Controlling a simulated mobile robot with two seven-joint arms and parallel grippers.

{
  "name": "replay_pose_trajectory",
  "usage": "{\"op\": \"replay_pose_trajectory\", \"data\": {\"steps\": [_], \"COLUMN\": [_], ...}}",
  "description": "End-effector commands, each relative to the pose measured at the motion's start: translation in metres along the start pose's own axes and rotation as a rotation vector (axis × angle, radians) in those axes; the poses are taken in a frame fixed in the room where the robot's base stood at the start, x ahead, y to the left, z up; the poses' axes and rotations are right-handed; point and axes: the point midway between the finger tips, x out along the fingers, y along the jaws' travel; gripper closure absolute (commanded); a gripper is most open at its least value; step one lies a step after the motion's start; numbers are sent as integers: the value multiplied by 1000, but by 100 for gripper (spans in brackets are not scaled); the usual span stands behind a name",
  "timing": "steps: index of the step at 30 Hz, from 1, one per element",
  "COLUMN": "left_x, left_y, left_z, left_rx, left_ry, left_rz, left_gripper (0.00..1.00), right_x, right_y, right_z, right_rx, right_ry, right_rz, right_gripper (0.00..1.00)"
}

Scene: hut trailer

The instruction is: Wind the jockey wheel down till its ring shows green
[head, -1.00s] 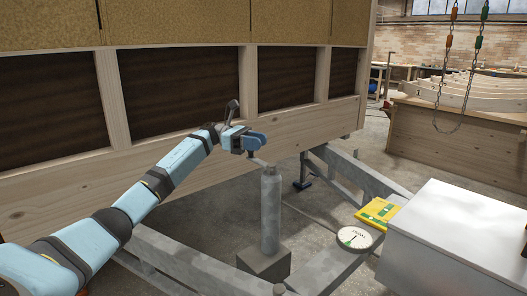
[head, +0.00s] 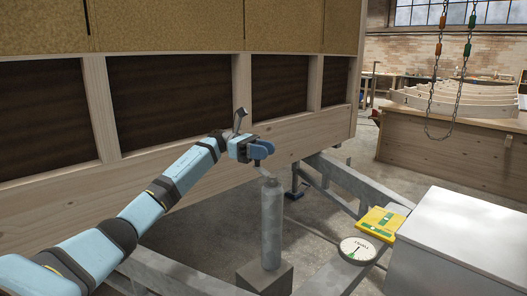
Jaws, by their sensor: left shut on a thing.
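The jockey wheel's grey upright tube (head: 271,225) stands in the middle of the head view, on a square grey block (head: 265,277). A thin crank arm (head: 262,170) rises from its top toward my left gripper (head: 262,150). My left gripper is shut on the crank handle, just above and slightly left of the tube; its fingers hide most of the handle. I cannot make out a coloured ring on the tube. A round white dial (head: 357,251) with a small green mark lies to the right. My right gripper is not in view.
Grey drawbar beams (head: 340,180) run either side of the tube. A yellow level with green parts (head: 383,222) lies beside a pale metal box (head: 455,240) at right. The wooden hut wall (head: 200,170) stands close behind my left arm. Chains (head: 440,90) hang at back right.

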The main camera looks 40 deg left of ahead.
Motion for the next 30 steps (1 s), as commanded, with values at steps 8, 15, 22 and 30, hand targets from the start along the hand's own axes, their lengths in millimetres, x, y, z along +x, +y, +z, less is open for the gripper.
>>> {"op": "replay_pose_trajectory", "data": {"steps": [8,15,22,30], "left_x": [2,2,2,2], "left_y": [0,0,0,0], "left_z": [-1,-1,-1,-1], "left_rx": [0,0,0,-1], "left_ry": [0,0,0,0], "left_rz": [-3,-4,-5,-4], "left_gripper": [100,100,100,42], "right_x": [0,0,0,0], "right_y": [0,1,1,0], "right_z": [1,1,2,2], "right_rx": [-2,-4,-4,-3], "right_ry": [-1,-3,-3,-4], "right_rz": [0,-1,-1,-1], "right_gripper": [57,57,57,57]}}
